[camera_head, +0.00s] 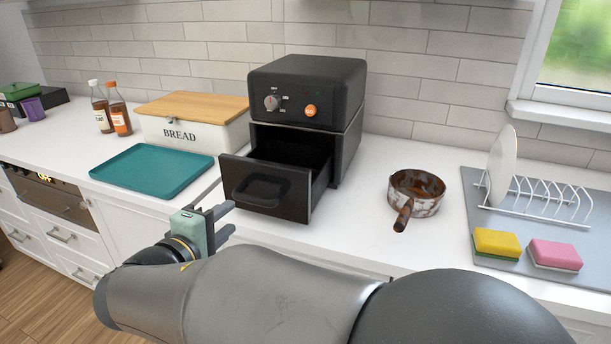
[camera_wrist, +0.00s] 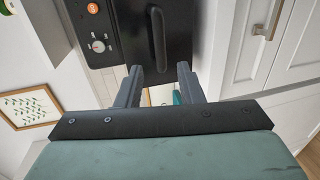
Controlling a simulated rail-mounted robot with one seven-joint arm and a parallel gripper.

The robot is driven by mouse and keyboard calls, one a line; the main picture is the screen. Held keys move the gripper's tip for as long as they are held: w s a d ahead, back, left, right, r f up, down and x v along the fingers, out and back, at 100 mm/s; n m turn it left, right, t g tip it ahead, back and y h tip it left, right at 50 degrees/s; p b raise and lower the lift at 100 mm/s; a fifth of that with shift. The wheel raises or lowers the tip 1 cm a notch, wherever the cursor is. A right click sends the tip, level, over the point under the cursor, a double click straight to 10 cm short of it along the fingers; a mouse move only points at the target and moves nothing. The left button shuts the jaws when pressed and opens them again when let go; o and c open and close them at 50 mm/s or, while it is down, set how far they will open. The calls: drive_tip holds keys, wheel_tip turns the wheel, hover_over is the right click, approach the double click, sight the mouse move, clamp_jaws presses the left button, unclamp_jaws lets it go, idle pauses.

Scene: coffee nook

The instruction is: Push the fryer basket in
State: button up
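The black air fryer (camera_head: 306,95) stands on the white counter against the tiled wall. Its fryer basket (camera_head: 267,187) is pulled out toward the front, with the inside showing from above and a handle on its front. My gripper (camera_head: 226,218) is in front of the basket, a little to the left of the handle, apart from it as far as I can see. In the wrist view the two fingers (camera_wrist: 160,85) are spread with a gap between them and nothing held. The dark basket front with its handle (camera_wrist: 158,38) lies beyond the fingertips.
A teal tray (camera_head: 152,170) and a white bread box (camera_head: 190,131) with a wooden lid stand left of the fryer. A rusty pan (camera_head: 416,193) sits to the right. A dish rack (camera_head: 538,201) and two sponges (camera_head: 497,243) lie on a grey mat further right.

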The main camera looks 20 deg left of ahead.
sight(249, 201)
drive_tip(key=p+x, duration=0.1)
drive_tip(key=x, duration=0.9)
drive_tip(key=shift+w, duration=0.1)
clamp_jaws()
